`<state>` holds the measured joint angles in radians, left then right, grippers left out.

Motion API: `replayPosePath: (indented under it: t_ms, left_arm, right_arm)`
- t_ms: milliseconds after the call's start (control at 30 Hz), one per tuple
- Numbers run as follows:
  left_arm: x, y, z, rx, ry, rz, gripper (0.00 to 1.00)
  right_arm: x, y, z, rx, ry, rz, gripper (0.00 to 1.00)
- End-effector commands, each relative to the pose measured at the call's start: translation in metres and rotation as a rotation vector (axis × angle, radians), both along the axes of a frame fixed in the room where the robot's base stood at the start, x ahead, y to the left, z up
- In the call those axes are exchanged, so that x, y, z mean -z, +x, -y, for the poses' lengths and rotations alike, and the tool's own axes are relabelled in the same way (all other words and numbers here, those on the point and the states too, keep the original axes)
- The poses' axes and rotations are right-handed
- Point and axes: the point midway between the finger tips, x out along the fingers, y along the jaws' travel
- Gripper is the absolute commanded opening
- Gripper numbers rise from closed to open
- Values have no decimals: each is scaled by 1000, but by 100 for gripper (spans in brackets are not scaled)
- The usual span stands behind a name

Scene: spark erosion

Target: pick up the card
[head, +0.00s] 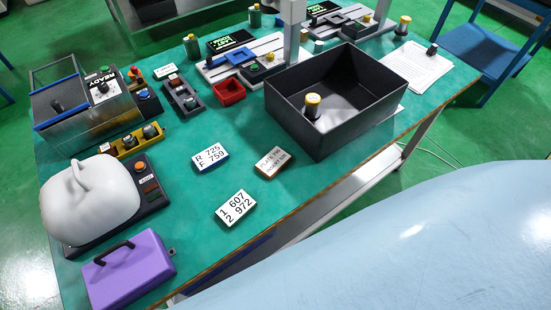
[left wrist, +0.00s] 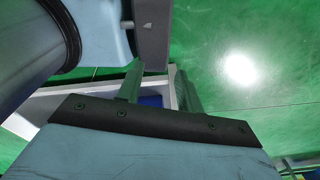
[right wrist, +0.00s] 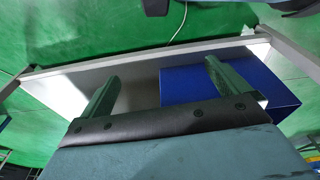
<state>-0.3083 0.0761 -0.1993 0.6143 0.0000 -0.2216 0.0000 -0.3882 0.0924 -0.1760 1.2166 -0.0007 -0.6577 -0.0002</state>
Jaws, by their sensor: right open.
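Three small card-like blocks lie flat on the green table. A white one with a blue edge (head: 210,158) reads "R 725 F 759". Another white one (head: 236,208) reads "1 607 2 972" and lies nearer the front. A brown-edged one (head: 273,161) reads "PLATE 795" with a smaller line below. I cannot tell which is the card meant. Neither gripper shows in the head view. My left gripper (left wrist: 160,70) has its fingers partly apart, with nothing held. My right gripper (right wrist: 162,70) is wide open and empty. Neither wrist view shows the cards.
A deep black bin (head: 335,142) stands right of the cards, with a yellow-topped cylinder inside. A purple case (head: 128,270) and a white rounded cover (head: 90,200) stand at left. A blue box (right wrist: 230,88) shows below my right gripper. Table around the cards is clear.

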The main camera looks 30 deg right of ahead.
Motion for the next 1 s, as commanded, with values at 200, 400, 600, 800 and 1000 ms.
replayPosePath:
  t_ms: [200, 400, 600, 800, 1000]
  left_arm:
    - [2, -4, -1, 1, 1, -6, 36]
    - [3, 12, -1, 2, 0, 18, 36]
    - [3, 18, -1, 2, 0, 30, 36]
    - [4, 15, -2, 3, 1, 24, 36]
    - [5, 9, -2, 3, 2, 15, 36]
  right_arm:
    - [-87, 54, -7, 13, 7, 54, 100]
    - [-168, 77, -10, 17, 8, 95, 100]
    - [-237, 96, -8, 10, -11, 183, 100]
    - [-332, 170, -8, -39, -102, 545, 100]
    - [-414, 246, -27, -158, -199, 980, 100]
